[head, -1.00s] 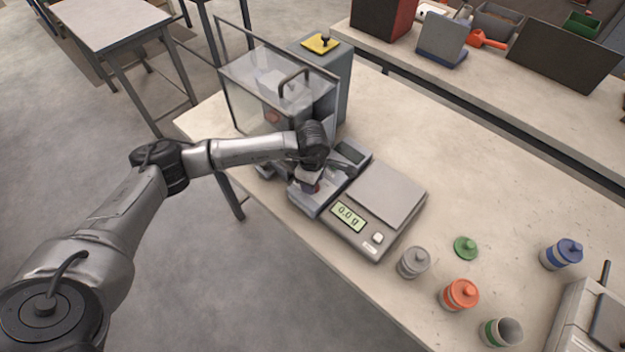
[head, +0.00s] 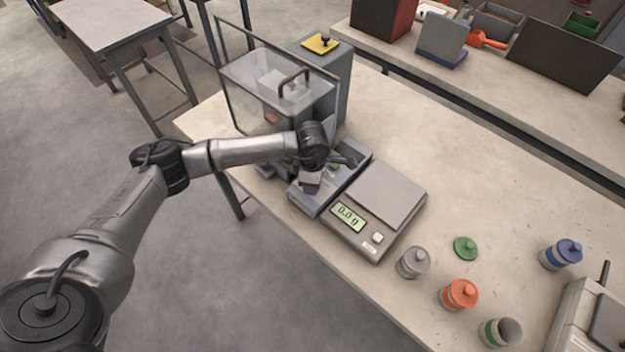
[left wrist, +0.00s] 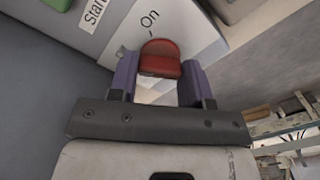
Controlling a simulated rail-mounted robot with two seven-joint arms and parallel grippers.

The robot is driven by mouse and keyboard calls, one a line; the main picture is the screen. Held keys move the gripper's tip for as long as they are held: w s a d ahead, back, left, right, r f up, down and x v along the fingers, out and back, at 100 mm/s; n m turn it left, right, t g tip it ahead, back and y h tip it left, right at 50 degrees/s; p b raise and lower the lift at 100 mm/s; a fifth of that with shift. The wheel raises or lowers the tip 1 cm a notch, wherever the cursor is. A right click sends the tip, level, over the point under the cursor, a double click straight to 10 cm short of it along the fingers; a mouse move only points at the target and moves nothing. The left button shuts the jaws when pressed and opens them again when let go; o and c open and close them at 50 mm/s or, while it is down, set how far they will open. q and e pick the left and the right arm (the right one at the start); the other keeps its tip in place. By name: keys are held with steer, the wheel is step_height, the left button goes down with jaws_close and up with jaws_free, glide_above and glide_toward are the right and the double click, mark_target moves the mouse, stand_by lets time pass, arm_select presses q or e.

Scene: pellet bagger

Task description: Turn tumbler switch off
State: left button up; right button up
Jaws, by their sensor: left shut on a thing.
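The red tumbler switch (left wrist: 160,58) sits on a light panel with the printed word "On" just above it in the left wrist view. My left gripper (left wrist: 160,74) has its two purple fingers on either side of the switch and is shut on it. In the head view the gripper (head: 311,180) is over the grey control box (head: 318,205), beside the scale. The wrist hides the switch there. A "Start" label and part of a green button (left wrist: 232,8) show near the top of the left wrist view. My right gripper is not in view.
The scale (head: 388,190), reading 0.0 g, stands right of the control box. Behind is the bagger with its clear guard (head: 270,90). A grey jar (head: 413,263), an orange jar (head: 459,294) and a blue jar (head: 562,253) stand farther right. The table's middle is clear.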

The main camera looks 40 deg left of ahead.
arm_select(q)
steer(key=o, duration=0.9)
steer(key=shift+r, duration=6.9)
